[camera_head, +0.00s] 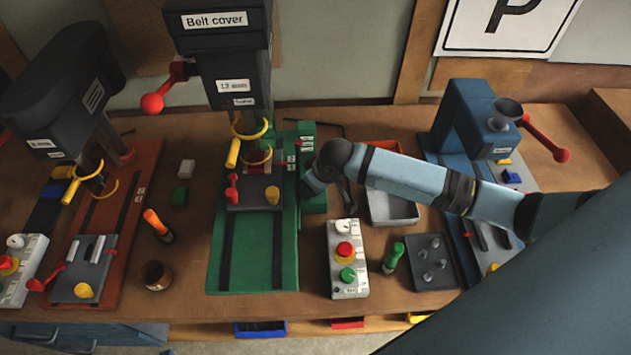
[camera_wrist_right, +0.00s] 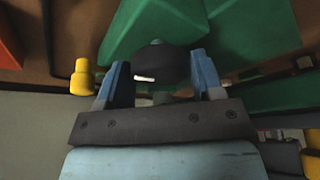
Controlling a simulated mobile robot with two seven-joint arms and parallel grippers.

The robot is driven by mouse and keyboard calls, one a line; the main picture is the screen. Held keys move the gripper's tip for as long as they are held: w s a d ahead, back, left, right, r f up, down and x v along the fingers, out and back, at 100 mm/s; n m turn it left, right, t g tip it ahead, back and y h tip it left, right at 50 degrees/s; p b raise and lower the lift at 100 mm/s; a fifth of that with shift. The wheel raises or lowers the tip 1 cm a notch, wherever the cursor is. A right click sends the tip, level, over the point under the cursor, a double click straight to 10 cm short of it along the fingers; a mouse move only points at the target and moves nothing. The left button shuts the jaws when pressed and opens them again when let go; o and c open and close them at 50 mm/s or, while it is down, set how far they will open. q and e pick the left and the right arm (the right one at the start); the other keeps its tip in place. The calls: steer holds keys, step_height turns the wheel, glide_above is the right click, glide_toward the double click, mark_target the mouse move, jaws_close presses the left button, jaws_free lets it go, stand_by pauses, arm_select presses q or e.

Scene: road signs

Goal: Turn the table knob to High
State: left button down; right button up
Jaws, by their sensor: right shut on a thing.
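In the right wrist view, a dark round knob (camera_wrist_right: 165,58) with a short white mark sits between the two blue fingers of my right gripper (camera_wrist_right: 158,78). The fingers are shut on its sides. Behind it is green machine casing. In the head view, my right gripper (camera_head: 309,186) is at the right side of the green middle drill press (camera_head: 255,270), beside its green side block (camera_head: 316,203). The gripper hides the knob there. No High marking can be read. My left gripper is in neither view.
A control box (camera_head: 348,285) with red and green buttons stands in front of my right arm. A grey tray (camera_head: 392,208) lies beneath the arm. A blue machine (camera_head: 465,120) stands right, an orange-based one (camera_head: 125,220) left. A green-handled tool (camera_head: 393,257) lies near the front.

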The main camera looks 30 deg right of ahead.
stand_by(0.5)
steer(key=o, duration=0.6)
steer(key=shift+o, duration=0.2)
steer(key=shift+r, duration=0.3)
steer(key=b+v, duration=0.1)
steer(key=v, duration=1.2)
steer(key=shift+b, duration=0.3)
steer(key=shift+r, duration=0.15)
steer(key=shift+a, duration=0.1)
